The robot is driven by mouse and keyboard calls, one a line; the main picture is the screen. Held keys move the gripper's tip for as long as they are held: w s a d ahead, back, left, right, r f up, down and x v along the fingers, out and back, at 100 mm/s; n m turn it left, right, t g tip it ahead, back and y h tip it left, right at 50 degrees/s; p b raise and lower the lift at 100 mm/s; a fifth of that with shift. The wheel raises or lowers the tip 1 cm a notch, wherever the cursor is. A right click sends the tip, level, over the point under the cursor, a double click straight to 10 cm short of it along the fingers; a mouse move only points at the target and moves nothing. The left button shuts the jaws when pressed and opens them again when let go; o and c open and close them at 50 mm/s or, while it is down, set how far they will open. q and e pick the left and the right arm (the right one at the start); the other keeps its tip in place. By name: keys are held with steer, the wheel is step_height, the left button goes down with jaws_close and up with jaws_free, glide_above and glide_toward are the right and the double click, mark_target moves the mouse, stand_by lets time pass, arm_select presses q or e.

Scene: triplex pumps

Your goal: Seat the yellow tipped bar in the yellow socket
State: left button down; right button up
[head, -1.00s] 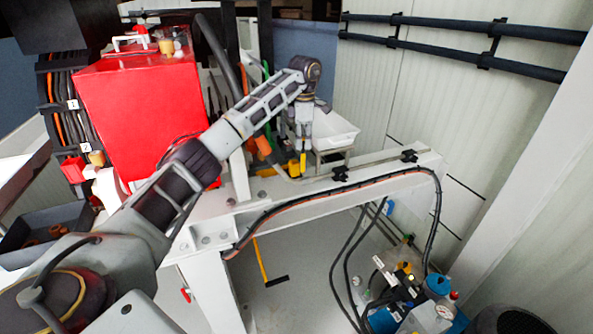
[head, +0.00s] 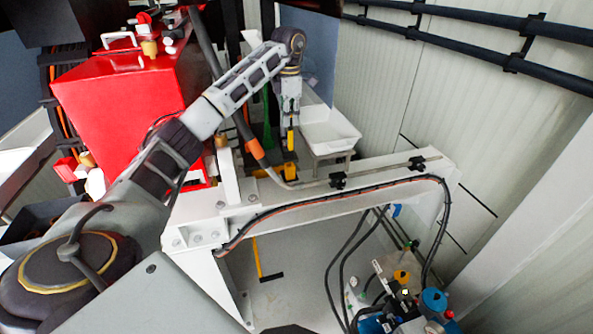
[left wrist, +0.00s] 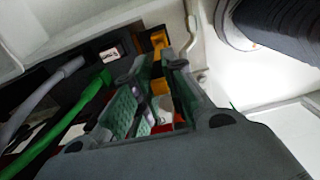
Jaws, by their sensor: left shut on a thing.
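My left gripper (head: 289,112) hangs pointing down beyond the white beam, at the end of my left arm. It is shut on the yellow tipped bar (head: 290,136), whose yellow end sticks out below the fingers. In the left wrist view, the green-padded fingers (left wrist: 152,98) have a yellow piece (left wrist: 159,87) between them. A yellow part (head: 290,170), which looks like the yellow socket, lies below the bar, partly hidden behind the beam. The bar's tip is apart from it, above it in the picture. My right gripper is not in view.
The white beam (head: 390,174) carries black clamps and a hose in front of the yellow part. A red tank (head: 125,105) stands left. A white tray (head: 328,135) stands just right of the gripper. A green hose (left wrist: 70,120) runs left of the fingers in the wrist view.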

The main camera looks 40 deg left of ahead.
arm_select(q)
steer(key=shift+s+a+r, duration=0.15)
steer(key=shift+a+r, duration=0.1)
steer(key=shift+r, duration=0.15)
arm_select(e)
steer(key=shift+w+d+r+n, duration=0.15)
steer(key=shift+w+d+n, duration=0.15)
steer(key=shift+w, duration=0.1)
arm_select(q)
steer(key=shift+f, duration=0.15)
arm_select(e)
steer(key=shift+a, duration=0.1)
